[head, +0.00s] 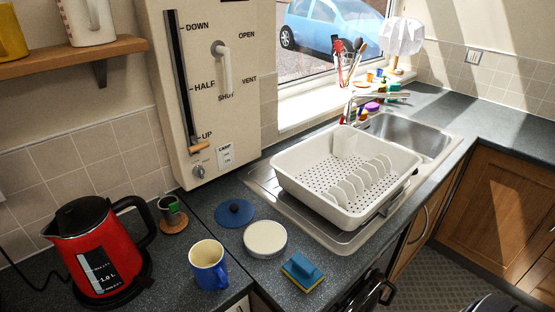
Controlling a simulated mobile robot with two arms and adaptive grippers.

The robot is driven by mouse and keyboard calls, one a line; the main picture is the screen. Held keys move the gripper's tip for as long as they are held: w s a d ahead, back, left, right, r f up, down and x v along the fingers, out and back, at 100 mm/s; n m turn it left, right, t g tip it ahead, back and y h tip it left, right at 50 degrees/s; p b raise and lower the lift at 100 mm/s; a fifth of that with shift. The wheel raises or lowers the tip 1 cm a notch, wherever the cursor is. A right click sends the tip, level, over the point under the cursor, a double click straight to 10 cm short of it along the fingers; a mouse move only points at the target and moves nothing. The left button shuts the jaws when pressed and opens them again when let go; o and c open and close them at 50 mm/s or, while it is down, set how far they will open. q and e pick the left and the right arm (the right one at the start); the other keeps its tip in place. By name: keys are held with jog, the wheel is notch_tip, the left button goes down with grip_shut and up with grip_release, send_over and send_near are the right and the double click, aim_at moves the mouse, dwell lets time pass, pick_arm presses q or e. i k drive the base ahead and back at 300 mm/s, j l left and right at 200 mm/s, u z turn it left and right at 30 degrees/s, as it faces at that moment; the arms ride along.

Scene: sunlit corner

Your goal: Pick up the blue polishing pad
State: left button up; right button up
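No gripper is near or touching either one. My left gripper is not in view.
A round white-topped tin (265,239) sits just right of the round pad, with a blue mug (208,265) in front. A small dark cup (172,213) on a coaster and a red kettle (95,249) stand left. A white dish rack (346,180) is right.

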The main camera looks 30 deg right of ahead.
aim_at(300, 271)
jog(key=l+z, duration=0.1)
jog(key=z, duration=1.1)
